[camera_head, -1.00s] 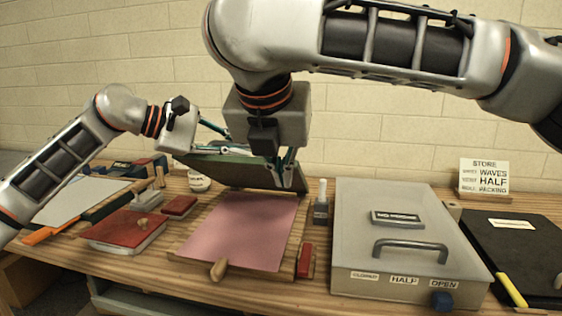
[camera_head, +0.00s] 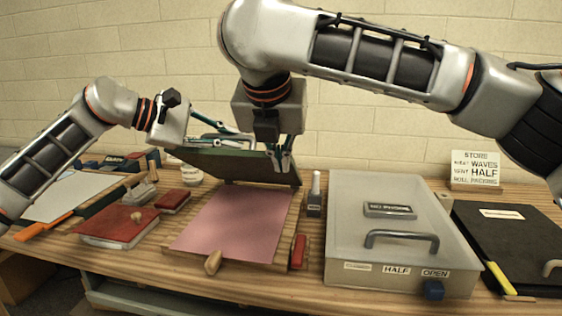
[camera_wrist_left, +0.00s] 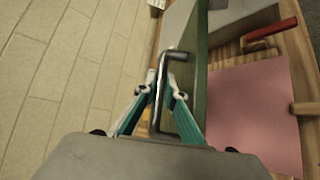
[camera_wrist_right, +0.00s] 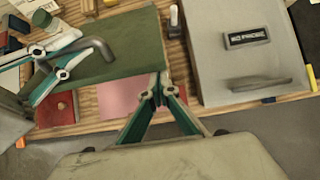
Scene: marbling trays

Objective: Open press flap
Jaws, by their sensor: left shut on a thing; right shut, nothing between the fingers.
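The press has a wooden base (camera_head: 275,225) with a pink sheet (camera_head: 235,220) on it. Its dark green flap (camera_head: 215,164) stands raised and tilted at the back of the base, clear of the sheet. My left gripper (camera_wrist_left: 160,95) is shut on the flap's bent metal handle (camera_wrist_left: 176,54); the handle also shows in the right wrist view (camera_wrist_right: 103,48). In the head view my left gripper (camera_head: 235,143) is at the flap's upper side. My right gripper (camera_head: 281,168) is shut and empty, pointing down by the flap's right end. Whether it touches the flap is unclear.
A black tray (camera_head: 520,240) is further right. A red-lidded box (camera_head: 120,227) and red block (camera_head: 173,201) are left. A brick wall closes the back.

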